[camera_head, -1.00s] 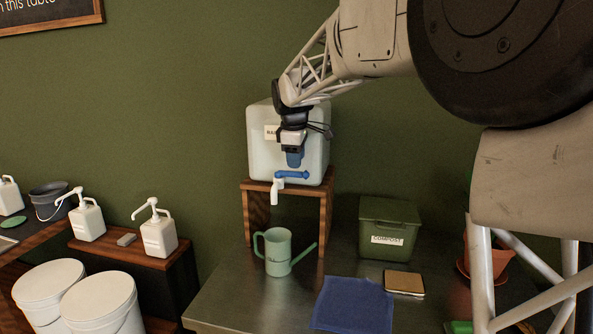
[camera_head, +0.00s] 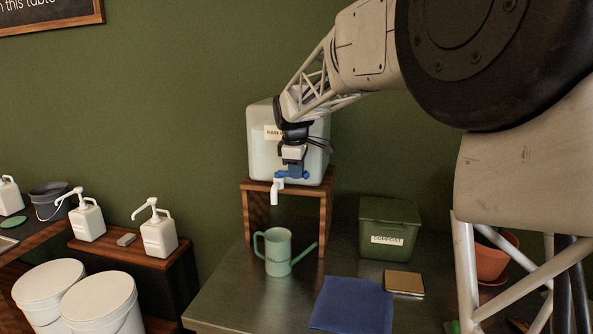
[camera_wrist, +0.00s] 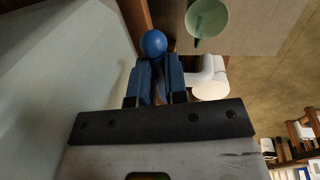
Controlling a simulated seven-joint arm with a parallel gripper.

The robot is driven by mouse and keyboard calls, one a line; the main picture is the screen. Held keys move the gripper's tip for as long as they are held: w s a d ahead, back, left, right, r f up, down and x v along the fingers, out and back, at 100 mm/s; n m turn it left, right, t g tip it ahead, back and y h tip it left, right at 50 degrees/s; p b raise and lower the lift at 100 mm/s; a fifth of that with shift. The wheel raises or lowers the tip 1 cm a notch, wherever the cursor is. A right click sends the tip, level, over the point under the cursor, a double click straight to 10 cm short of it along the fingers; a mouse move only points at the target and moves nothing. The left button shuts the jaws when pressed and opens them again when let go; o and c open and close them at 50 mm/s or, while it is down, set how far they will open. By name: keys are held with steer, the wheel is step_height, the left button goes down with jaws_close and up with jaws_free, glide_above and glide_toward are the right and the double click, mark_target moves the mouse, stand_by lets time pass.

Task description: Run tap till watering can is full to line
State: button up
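The green watering can (camera_head: 278,252) stands upright on the metal table below the tap's white spout (camera_head: 276,190). Its open top (camera_wrist: 210,17) shows in the wrist view; I cannot make out a water level or a fill line. No stream shows under the spout. The tap's blue handle (camera_head: 299,175) is at the front of the white rain-water tank. My gripper (camera_head: 292,174) points down at the handle. In the wrist view the blue fingertips (camera_wrist: 157,64) are close behind the handle's round blue end (camera_wrist: 153,43); whether they grip it is hidden.
The tank (camera_head: 257,153) sits on a wooden stand (camera_head: 249,212). A blue cloth (camera_head: 352,305), a green compost bin (camera_head: 388,225) and a small brown-topped block (camera_head: 404,283) lie to the right. White pump bottles (camera_head: 159,237) and buckets (camera_head: 103,305) are at left.

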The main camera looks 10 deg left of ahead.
steer(key=shift+s+m, duration=0.15)
steer(key=shift+m, duration=0.15)
jaws_close()
steer(key=shift+s+a+m+h, duration=0.2)
steer(key=shift+s+m, duration=0.25)
steer(key=shift+m, duration=0.55)
steer(key=shift+s+a+m+h, duration=0.2)
steer(key=shift+s+m, duration=0.25)
steer(key=shift+m, duration=0.55)
steer(key=shift+s+a+m+h, duration=0.2)
steer(key=shift+s+m, duration=0.25)
steer(key=shift+m, duration=0.55)
steer(key=o, duration=0.7)
jaws_free()
steer(key=shift+r, duration=0.1)
steer(key=v, duration=0.7)
steer(key=shift+r, duration=0.35)
